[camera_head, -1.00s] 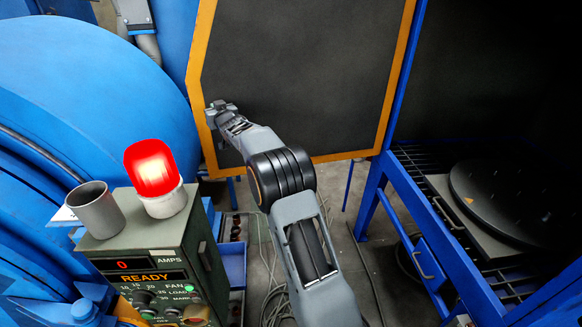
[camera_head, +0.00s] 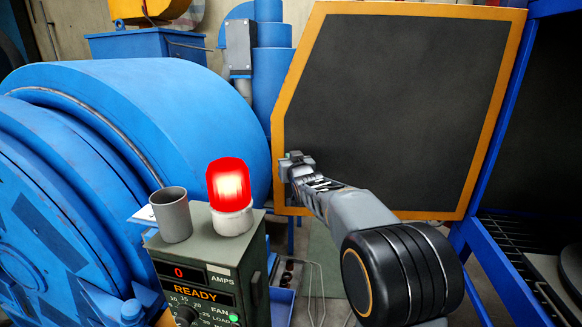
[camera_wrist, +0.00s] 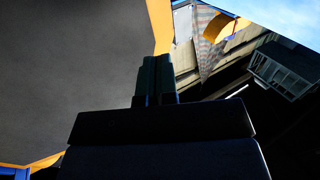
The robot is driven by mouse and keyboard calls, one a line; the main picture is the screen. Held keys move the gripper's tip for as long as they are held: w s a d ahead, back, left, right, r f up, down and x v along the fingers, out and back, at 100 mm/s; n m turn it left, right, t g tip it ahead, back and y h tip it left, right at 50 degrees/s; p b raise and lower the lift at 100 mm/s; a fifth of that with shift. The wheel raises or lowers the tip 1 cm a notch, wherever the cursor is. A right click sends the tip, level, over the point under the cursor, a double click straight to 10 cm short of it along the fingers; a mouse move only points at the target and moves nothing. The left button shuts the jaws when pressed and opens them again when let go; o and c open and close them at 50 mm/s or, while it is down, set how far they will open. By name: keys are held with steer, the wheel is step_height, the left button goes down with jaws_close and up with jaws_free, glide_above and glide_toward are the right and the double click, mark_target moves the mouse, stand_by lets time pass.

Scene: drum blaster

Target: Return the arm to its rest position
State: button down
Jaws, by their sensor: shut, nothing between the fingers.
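My arm reaches forward and to the left from the lower right in the head view. My gripper (camera_head: 292,160) is at its far end, in front of the left edge of the dark panel door (camera_head: 400,100) with an orange frame. I cannot tell whether it touches the door. In the wrist view my gripper (camera_wrist: 155,72) has its fingers together, with nothing between them. The dark panel fills the left of that view, and its orange edge runs just beyond the fingertips.
A green control box (camera_head: 205,262) reading READY stands at the lower left. It carries a lit red beacon (camera_head: 230,190) and a grey cup (camera_head: 171,214). A large blue drum machine (camera_head: 130,110) fills the left. Blue frame posts (camera_head: 490,140) stand at the right.

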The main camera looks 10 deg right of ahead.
steer(key=s+f+g+h+p, duration=0.1)
steer(key=s+f+g+p, duration=0.1)
steer(key=s+f+g, duration=0.95)
steer(key=s+a+r+g+p, duration=0.1)
steer(key=s+p, duration=0.3)
steer(key=s, duration=0.9)
steer(key=s+a+r+g+p, duration=0.1)
steer(key=s+p, duration=0.3)
steer(key=s, duration=0.9)
steer(key=shift+r+g+y, duration=0.3)
steer(key=shift+r+g, duration=0.15)
steer(key=shift+r, duration=0.25)
